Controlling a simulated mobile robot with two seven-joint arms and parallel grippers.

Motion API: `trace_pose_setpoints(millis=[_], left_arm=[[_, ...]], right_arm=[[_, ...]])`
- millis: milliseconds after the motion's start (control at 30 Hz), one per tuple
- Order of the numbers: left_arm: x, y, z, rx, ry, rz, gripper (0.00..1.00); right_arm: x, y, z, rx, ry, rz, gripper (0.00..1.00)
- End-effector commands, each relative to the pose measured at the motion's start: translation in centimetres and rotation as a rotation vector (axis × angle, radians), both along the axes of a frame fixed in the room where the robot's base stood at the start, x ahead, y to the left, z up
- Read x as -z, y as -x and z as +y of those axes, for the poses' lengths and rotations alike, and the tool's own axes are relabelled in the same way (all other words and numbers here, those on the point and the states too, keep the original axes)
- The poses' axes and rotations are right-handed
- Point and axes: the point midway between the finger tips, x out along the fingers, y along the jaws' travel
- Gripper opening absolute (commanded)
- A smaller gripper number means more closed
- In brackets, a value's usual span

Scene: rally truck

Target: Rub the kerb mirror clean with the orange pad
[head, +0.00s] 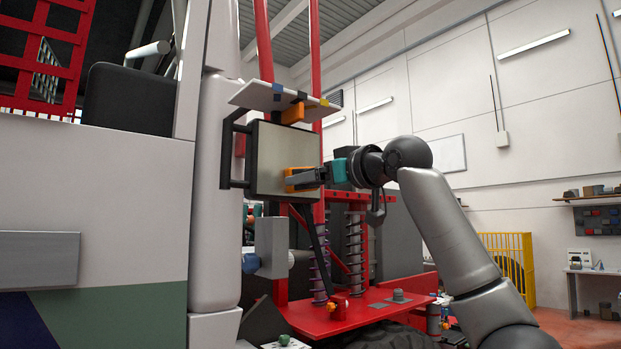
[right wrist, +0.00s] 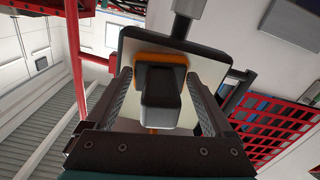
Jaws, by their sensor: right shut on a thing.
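The kerb mirror (head: 277,145) is a flat grey-beige square face in a dark frame, held by a dark bracket on the pale truck pillar. It also shows in the right wrist view (right wrist: 137,45). My right gripper (head: 303,178) is shut on the orange pad (head: 291,187) by its dark block handle. The pad's orange face (right wrist: 155,57) is against or very near the lower right of the mirror face in the head view; contact cannot be told for certain. The gripper covers part of the mirror. My left gripper is not in view.
A tilted pale plate (head: 270,95) with coloured pieces and an orange block (head: 293,112) sits just above the mirror. Red tubes and a coil spring (head: 319,265) stand behind and below. A grey box (head: 271,247) hangs below the mirror. The right side is open room.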

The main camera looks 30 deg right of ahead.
Motion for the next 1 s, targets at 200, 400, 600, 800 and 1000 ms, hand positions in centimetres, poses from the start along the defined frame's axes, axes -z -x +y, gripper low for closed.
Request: trace_pose_setpoints(millis=[200,400,600,800,1000], left_arm=[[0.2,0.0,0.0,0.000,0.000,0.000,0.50],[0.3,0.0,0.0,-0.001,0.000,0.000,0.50],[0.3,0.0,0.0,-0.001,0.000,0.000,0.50],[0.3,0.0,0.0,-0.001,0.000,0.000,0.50],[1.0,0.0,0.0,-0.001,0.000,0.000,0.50]], right_arm=[[0.0,0.0,1.8,-0.003,0.003,-0.003,0.05],[0.0,0.0,3.6,-0.004,0.003,-0.002,0.05],[0.0,-0.1,4.2,-0.003,0.001,0.000,0.05],[0.1,-0.1,4.2,-0.004,0.001,0.001,0.05],[0.1,1.1,4.1,-0.003,0.002,-0.003,0.05]])
